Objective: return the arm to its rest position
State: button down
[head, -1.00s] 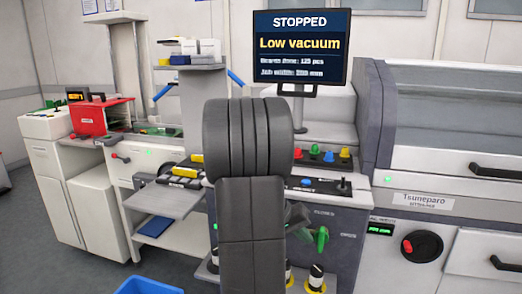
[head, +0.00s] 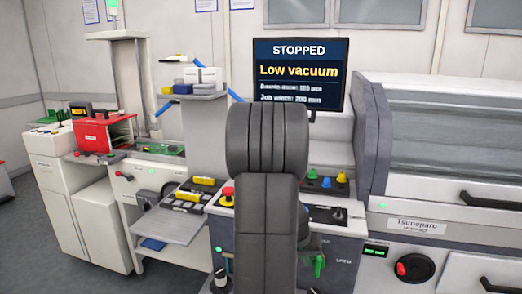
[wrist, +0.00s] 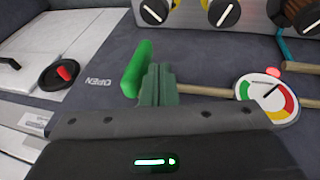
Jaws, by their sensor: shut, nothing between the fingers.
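My arm rises through the middle of the head view and hides part of the machine front. My gripper (wrist: 158,84) shows in the wrist view as two grey-green fingers pressed together, with nothing between them. A bright green lever handle (wrist: 137,68) appears just left of the fingertips, beside the word OPEN. I cannot tell the exact gap, but the fingers are not around it. The green lever also shows in the head view (head: 319,265), low to the right of my arm.
A monitor (head: 301,75) reads STOPPED, Low vacuum. A gauge (wrist: 268,98) and black knobs (wrist: 222,12) are near the gripper in the wrist view. A control panel with coloured buttons (head: 326,182) is right of my arm. A feeder shelf (head: 168,225) juts out at left.

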jog(key=shift+s+d+r+y+p, duration=0.15)
jog(key=shift+r+y+p, duration=0.3)
jog(key=shift+p, duration=0.65)
jog(key=shift+d+f+y+p, duration=0.1)
jog(key=shift+f+y+p, duration=0.15)
jog(key=shift+p, duration=0.2)
